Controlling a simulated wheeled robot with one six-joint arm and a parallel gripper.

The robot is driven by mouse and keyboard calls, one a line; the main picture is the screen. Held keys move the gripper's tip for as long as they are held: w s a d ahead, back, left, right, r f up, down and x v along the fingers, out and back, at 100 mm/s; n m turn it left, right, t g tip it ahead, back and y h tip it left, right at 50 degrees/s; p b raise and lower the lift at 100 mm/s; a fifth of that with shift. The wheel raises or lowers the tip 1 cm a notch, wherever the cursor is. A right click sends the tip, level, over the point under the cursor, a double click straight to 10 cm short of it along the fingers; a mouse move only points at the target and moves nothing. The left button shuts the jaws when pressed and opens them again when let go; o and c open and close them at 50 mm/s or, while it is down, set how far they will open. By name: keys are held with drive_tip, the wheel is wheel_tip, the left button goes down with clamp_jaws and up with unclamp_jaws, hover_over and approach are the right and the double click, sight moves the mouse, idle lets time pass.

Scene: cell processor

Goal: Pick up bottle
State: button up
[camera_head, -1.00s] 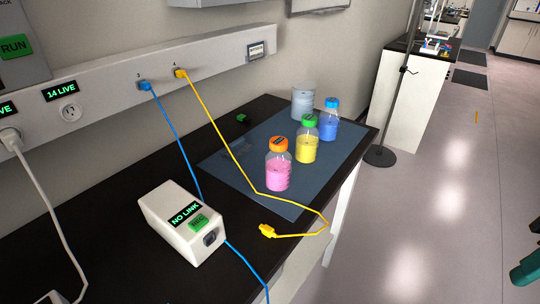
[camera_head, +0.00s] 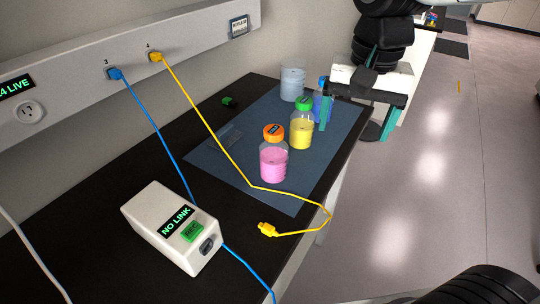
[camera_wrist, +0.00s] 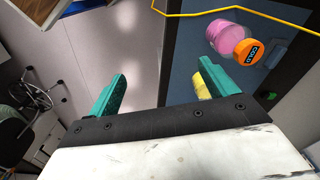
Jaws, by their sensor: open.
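Three clear bottles stand upright on a blue-grey mat (camera_head: 225,160): a pink one with an orange cap (camera_head: 273,160), a yellow one with a green cap (camera_head: 301,130) and a blue one (camera_head: 318,104) at the back right. My gripper (camera_head: 357,118) is open and empty, beyond the bench's right edge. Its left finger overlaps the blue bottle in the picture; I cannot tell whether they touch. In the wrist view my gripper (camera_wrist: 161,78) has floor between its fingers. The pink bottle (camera_wrist: 222,37) shows at upper right, and the yellow bottle (camera_wrist: 203,86) is partly hidden behind the right finger.
A clear beaker (camera_head: 293,84) stands behind the bottles. A yellow cable (camera_head: 222,148) crosses the mat in front of the pink bottle. A white NO LINK box (camera_head: 172,228) with a blue cable is at the front. The floor right of the bench is open.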

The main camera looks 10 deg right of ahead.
sight(274, 142)
drive_tip(key=w+a+f+m, duration=0.1)
drive_tip(key=w+a, duration=0.1)
drive_tip(key=a, duration=0.2)
drive_tip(key=w+a+m, duration=0.1)
drive_tip(key=w+a, duration=0.2)
drive_tip(key=a, duration=0.1)
drive_tip(key=w+a+f+m, duration=0.1)
drive_tip(key=w+a, duration=0.1)
drive_tip(key=a, duration=0.2)
drive_tip(key=shift+w+f+g, duration=0.3)
drive_tip(key=shift+w+f, duration=0.05)
drive_tip(key=shift+m, duration=0.3)
drive_tip(key=f, duration=0.7)
drive_tip(key=shift+w+a+f, duration=0.2)
drive_tip(key=shift+a+f, duration=0.15)
drive_tip(key=shift+c, duration=0.4)
drive_tip(key=c, duration=1.2)
drive_tip(key=shift+r, duration=0.1)
